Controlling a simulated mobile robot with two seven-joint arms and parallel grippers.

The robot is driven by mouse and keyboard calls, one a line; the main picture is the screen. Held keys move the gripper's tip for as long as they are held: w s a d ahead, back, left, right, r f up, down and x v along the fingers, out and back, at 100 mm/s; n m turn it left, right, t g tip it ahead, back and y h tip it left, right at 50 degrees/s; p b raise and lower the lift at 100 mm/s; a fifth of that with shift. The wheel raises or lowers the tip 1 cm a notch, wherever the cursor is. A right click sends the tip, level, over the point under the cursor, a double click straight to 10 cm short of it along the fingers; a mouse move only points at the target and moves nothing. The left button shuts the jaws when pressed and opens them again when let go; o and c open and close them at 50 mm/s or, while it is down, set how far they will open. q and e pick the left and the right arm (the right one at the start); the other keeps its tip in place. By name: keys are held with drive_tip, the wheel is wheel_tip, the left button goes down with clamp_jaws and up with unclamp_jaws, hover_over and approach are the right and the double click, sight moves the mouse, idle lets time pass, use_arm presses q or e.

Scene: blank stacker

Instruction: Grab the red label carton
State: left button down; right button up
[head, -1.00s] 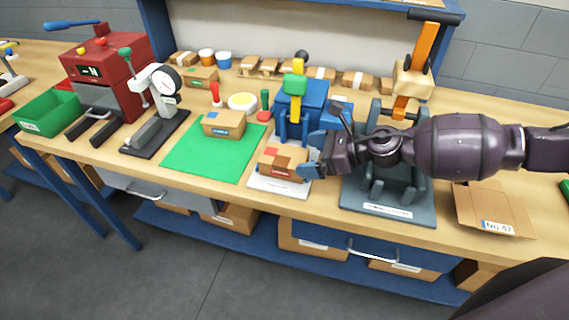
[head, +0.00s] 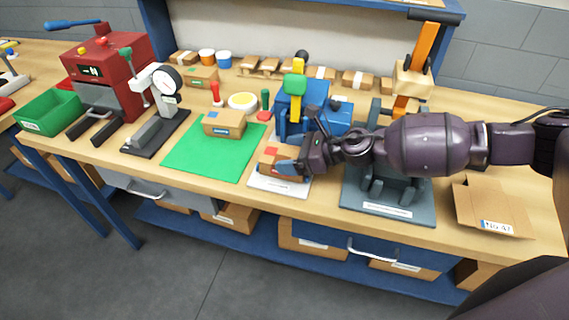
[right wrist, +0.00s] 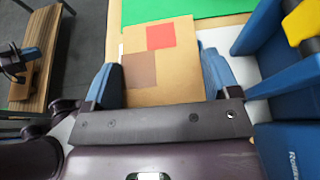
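The red label carton (head: 268,160) is a small brown box on a white plate (head: 266,184) at the front of the bench, beside the green mat. In the right wrist view the carton (right wrist: 180,75) shows a red square and a brown patch on top. My right gripper (head: 284,168) is at the carton's right end, partly covering it. In the right wrist view its blue fingers (right wrist: 162,75) stand on either side of the carton, spread close to its sides. I cannot make out firm contact. My left gripper is not in view.
A green mat (head: 190,160) with another carton (head: 224,122) lies to the left. A blue and yellow press (head: 300,110) stands just behind. A grey fixture (head: 390,205) stands under my right arm. An open cardboard piece (head: 485,205) lies at right.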

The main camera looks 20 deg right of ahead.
drive_tip(key=c, duration=0.3)
